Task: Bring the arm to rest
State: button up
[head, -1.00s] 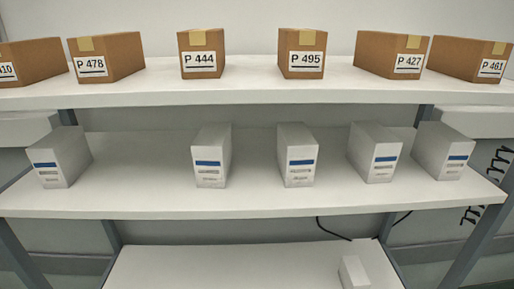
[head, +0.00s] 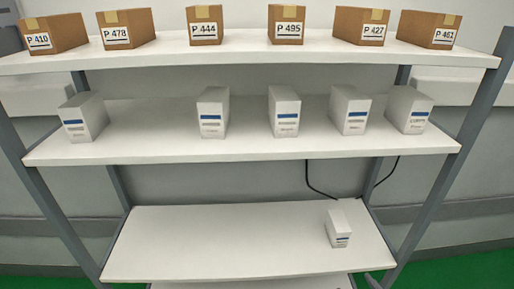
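My arm and gripper do not show in the head view. The view holds a shelf rack with a top shelf (head: 250,52), a middle shelf (head: 160,143) and a lower shelf (head: 210,245). Several white boxes with blue stripes stand on the middle shelf, one of them near its middle (head: 285,112). One more white box (head: 338,229) stands alone on the lower shelf, toward its right side.
Several labelled brown cartons stand along the top shelf, among them P 444 (head: 205,25) and P 495 (head: 288,24). Grey posts (head: 455,150) frame the rack. A black cable (head: 318,188) hangs behind it. Most of the lower shelf is bare. Green floor (head: 455,272) shows at the bottom.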

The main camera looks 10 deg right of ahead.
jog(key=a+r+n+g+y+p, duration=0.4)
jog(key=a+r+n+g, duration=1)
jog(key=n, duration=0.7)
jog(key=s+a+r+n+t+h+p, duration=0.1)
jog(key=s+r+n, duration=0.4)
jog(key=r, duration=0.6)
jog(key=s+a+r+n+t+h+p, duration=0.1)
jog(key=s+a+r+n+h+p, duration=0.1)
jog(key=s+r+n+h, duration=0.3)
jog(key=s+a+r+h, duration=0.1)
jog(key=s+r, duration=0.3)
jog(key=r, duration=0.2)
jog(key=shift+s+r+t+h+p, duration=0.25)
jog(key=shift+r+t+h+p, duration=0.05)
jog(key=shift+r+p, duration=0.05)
